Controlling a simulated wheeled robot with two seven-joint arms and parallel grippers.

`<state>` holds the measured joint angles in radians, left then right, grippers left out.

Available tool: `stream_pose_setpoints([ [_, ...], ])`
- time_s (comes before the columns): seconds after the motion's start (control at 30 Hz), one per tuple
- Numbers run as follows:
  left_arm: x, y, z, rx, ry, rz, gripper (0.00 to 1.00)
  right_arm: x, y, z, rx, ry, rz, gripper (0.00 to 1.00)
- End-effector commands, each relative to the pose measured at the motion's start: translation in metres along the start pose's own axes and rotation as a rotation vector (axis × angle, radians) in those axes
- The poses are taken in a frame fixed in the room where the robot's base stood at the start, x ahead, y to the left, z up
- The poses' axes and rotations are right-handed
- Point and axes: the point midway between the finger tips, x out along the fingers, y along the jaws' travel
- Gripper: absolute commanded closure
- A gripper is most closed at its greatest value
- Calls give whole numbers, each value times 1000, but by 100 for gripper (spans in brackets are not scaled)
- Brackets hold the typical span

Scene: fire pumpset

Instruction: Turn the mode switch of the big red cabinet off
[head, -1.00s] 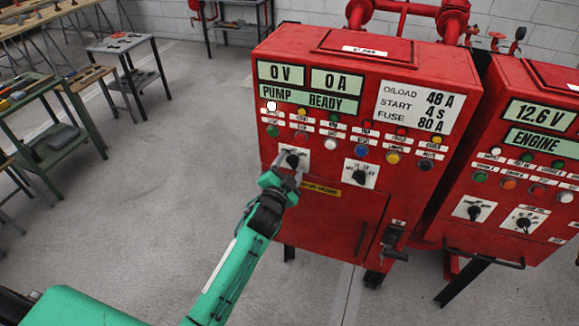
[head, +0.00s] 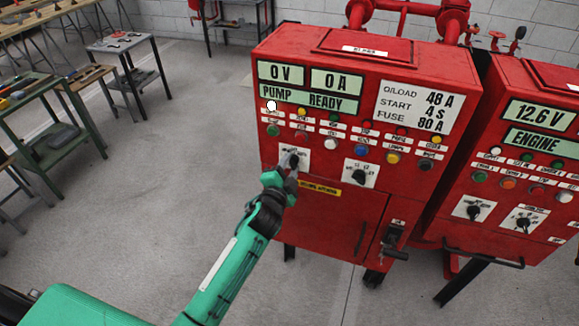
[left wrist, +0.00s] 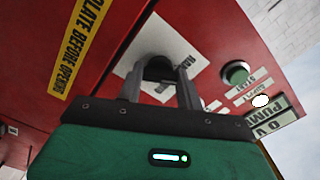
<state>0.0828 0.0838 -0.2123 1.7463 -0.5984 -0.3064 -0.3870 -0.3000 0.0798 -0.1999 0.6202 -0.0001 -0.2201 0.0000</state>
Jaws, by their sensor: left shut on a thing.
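The big red cabinet (head: 330,215) stands in the middle of the head view. Its left rotary switch, the mode switch (head: 295,159), is a black knob on a white plate. My left gripper (head: 290,165) reaches it from the lower left and is shut on the knob. In the left wrist view the two fingers (left wrist: 160,88) sit on either side of the dark knob (left wrist: 158,67), in front of the white plate. The fingers partly hide the knob and its lettering, so I cannot tell its exact setting. My right gripper is in neither view.
A second black switch (head: 359,176) sits to the right on the same cabinet, below rows of lamps and buttons. A lever handle (head: 393,240) is at the lower right. Another red cabinet (head: 530,150) stands on the right. Workbenches (head: 120,45) stand left; the floor between is clear.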

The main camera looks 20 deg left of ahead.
Motion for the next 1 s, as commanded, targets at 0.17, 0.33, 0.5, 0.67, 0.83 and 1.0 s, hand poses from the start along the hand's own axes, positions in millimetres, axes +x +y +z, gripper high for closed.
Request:
stream_pose_setpoints([
  [0.17,0,0,0,154,0,2,86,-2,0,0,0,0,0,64],
  [0.33,0,0,0,287,0,2,86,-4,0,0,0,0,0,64],
  [0.5,0,0,0,390,0,2,86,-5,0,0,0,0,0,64],
  [0.67,0,0,0,458,-1,2,86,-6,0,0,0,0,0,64],
  [0.83,0,1,0,495,0,2,86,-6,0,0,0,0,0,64],
  [1.0,0,1,0,508,0,2,86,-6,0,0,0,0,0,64],
])
